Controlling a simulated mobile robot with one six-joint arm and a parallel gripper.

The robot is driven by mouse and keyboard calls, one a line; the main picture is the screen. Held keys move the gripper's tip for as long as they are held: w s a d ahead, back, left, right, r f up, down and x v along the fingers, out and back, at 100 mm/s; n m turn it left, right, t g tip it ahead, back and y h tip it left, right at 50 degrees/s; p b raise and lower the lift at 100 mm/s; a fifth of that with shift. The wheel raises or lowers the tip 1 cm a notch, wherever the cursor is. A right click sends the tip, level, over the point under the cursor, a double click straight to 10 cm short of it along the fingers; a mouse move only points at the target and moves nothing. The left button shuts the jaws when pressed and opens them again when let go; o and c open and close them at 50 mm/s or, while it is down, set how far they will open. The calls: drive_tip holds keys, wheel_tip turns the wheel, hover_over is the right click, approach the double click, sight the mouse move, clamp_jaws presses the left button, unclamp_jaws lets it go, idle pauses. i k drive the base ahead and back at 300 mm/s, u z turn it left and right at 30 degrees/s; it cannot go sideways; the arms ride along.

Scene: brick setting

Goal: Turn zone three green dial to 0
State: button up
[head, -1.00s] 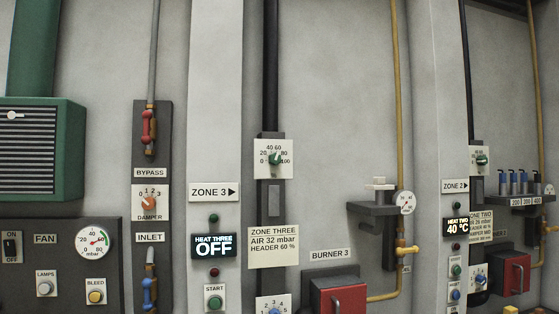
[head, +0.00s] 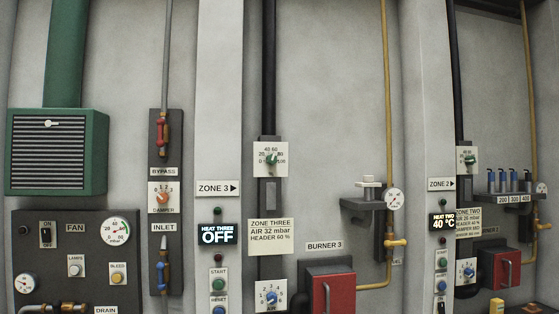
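The zone three green dial (head: 271,159) sits on a white scale plate (head: 281,171) on the dark vertical duct, right of the ZONE 3 sign (head: 217,188). The scale shows marks 0, 20, 40, 60, 80 and 100. The dial's exact pointer direction is too small to tell. Below it a note (head: 271,237) reads ZONE THREE, AIR 32 mbar, HEADER 60 %. The HEAT THREE display (head: 217,234) reads OFF. My gripper is not in view.
A blue AIR dial (head: 270,295) and the red burner 3 box (head: 336,292) are below. The zone 2 green dial (head: 469,159) is farther right. The fan panel (head: 88,262) and green louvred box (head: 58,152) are at left. A shelf (head: 361,204) juts out right of the duct.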

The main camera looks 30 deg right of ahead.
sight(271, 160)
drive_tip(key=u, duration=4.5)
drive_tip(key=i, duration=0.1)
drive_tip(key=z, duration=3.4)
drive_tip(key=i, duration=0.9)
drive_tip(key=z, duration=0.95)
